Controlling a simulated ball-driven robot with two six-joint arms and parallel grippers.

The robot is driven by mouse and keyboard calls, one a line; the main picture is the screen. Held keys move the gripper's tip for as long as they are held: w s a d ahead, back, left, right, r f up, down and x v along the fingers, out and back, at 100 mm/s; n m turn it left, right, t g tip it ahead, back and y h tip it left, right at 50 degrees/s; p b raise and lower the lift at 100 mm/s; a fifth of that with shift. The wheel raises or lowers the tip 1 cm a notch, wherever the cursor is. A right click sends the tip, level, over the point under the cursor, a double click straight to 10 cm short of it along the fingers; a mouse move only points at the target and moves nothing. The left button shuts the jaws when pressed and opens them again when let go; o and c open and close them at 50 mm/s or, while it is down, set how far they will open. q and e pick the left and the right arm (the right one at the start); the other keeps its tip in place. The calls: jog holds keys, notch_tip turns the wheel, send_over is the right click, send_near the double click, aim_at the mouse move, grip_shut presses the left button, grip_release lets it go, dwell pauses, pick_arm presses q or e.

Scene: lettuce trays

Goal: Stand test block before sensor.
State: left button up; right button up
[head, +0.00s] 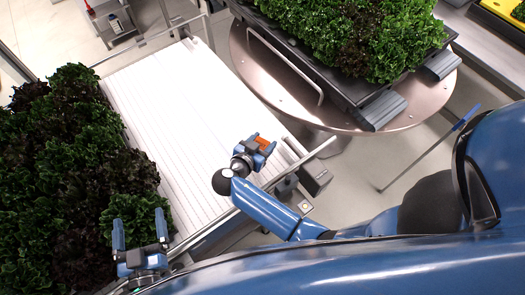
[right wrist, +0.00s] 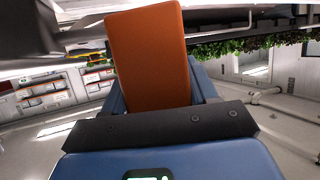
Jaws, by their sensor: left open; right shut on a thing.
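The test block is an orange rectangular block (head: 263,143), held in my right gripper (head: 260,146) above the right edge of the white conveyor (head: 175,95). In the right wrist view the block (right wrist: 147,55) stands out long and slightly tilted between the blue fingers, and the right gripper (right wrist: 155,85) is shut on it. A small dark box on a bracket (head: 316,180) sits by the conveyor rail, right of the block; I cannot tell whether it is the sensor. My left gripper (head: 139,222) is open and empty at the lower left, in front of the lettuce.
Dense green and dark red lettuce (head: 70,170) fills the left side. A dark tray (head: 350,90) of lettuce rests on a round metal table (head: 255,75) at the upper right. A metal rail (head: 300,160) runs along the conveyor's right side. The conveyor's white surface is clear.

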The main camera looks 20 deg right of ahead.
jog(key=shift+s+f, duration=0.1)
jog(key=shift+f, duration=0.05)
jog(key=shift+f+b, duration=1.35)
jog(key=shift+f, duration=0.7)
jog(key=shift+f, duration=0.15)
jog(key=o, duration=1.1)
